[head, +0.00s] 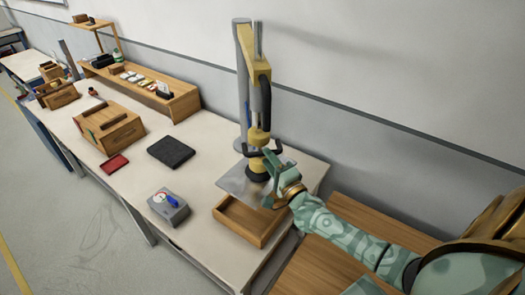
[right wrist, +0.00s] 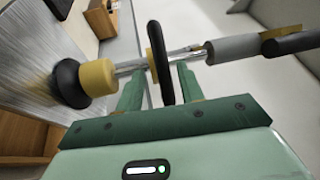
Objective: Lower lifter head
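The lifter stands at the back of the bench, with a yellow arm (head: 258,75) and a black hose. Its head (head: 257,170), a yellow collar over a black cup, hangs low over a grey metal sheet (head: 232,182); I cannot tell whether they touch. In the right wrist view the black cup (right wrist: 66,84) faces the metal surface at left. My right gripper (head: 278,165) is at the head's black handle. In the wrist view the handle (right wrist: 157,50) lies between its open fingers (right wrist: 158,78), with gaps showing. My left gripper is out of view.
An open wooden tray (head: 243,222) sits beside the sheet. A grey box with a gauge and blue part (head: 168,208) is near the front edge. A black pad (head: 171,152), red tray (head: 115,162) and wooden box (head: 108,128) lie farther left. A wall runs behind.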

